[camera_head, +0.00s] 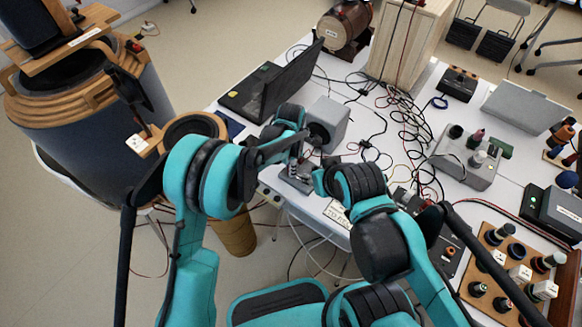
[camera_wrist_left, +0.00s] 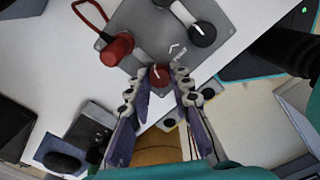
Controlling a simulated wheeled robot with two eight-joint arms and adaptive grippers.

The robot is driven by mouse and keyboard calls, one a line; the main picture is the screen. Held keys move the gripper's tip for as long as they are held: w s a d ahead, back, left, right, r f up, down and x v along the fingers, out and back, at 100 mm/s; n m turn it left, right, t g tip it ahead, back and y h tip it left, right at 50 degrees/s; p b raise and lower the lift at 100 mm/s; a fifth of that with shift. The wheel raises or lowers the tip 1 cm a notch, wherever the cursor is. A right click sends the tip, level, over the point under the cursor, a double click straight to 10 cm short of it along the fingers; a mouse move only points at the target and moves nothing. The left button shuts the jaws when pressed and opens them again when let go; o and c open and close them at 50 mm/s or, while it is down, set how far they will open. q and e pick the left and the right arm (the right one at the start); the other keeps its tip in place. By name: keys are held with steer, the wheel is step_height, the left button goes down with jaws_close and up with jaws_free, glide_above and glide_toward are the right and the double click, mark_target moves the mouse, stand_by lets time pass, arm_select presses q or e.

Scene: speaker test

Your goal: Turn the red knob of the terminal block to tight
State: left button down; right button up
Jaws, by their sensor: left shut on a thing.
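The terminal block (camera_wrist_left: 150,25) is a grey plate at the top of the left wrist view. A round dark red knob (camera_wrist_left: 159,76) with a white mark sits at its near corner. My left gripper (camera_wrist_left: 158,86) has one finger on each side of this knob and is shut on it. A second red post (camera_wrist_left: 117,48) with a red wire loop stands to the left, clear of the fingers. In the head view my left gripper (camera_head: 297,160) is small and partly hidden near the table's front edge. My right arm comes in from the right; its fingers cannot be made out.
Black knobs (camera_wrist_left: 203,33) stand on the plate beyond the red knob. In the head view a grey speaker box (camera_head: 327,123) stands close behind the left gripper, with an open laptop (camera_head: 287,80) to its left. Loose cables (camera_head: 405,125) lie across the table. My right arm is close by.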

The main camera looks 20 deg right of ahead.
arm_select(q)
steer(key=m, duration=0.6)
steer(key=shift+m+b, duration=0.3)
steer(key=m, duration=1.1)
steer(key=shift+m+b, duration=0.35)
steer(key=shift+m, duration=0.05)
steer(key=m, duration=1.2)
steer(key=shift+m, duration=0.3)
steer(key=m, duration=1.2)
steer(key=shift+m, duration=0.4)
steer(key=m, duration=0.6)
